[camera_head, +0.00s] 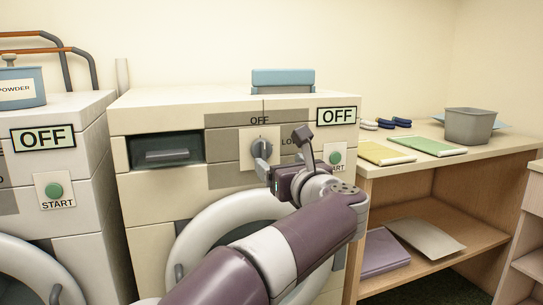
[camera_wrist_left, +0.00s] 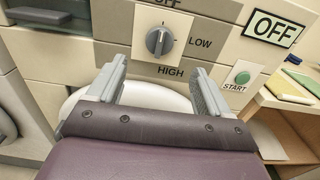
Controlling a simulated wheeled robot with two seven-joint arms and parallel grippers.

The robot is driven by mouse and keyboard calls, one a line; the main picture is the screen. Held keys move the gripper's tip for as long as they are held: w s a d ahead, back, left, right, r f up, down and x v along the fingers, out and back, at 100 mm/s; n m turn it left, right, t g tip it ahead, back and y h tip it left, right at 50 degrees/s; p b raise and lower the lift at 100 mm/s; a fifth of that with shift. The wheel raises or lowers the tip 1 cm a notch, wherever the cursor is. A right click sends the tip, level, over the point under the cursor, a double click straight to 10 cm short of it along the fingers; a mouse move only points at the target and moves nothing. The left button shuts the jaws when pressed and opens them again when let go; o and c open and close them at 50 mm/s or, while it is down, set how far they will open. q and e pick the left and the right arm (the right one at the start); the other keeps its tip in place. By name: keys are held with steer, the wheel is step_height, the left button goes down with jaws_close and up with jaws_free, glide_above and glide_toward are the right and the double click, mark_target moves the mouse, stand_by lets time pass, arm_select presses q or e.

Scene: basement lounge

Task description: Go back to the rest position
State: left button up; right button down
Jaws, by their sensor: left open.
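My left gripper (camera_head: 262,160) is in front of the right-hand washing machine (camera_head: 155,207), near its grey dial (camera_head: 262,146). In the left wrist view the gripper (camera_wrist_left: 160,92) is open, with nothing between its two fingers. The machine's sign (camera_head: 336,115) reads OFF. Its green START button (camera_head: 335,157) is right of the gripper and also shows in the left wrist view (camera_wrist_left: 242,78). My right gripper is not in view.
A second washing machine (camera_head: 80,181) stands at the left, with a blue powder box (camera_head: 22,88) on it. A wooden shelf unit (camera_head: 490,160) at the right holds a grey bin (camera_head: 469,126) and folded cloths (camera_head: 427,146). A blue-topped box (camera_head: 283,77) sits behind the machine's top.

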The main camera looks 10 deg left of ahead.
arm_select(q)
steer(key=shift+v, duration=1.15)
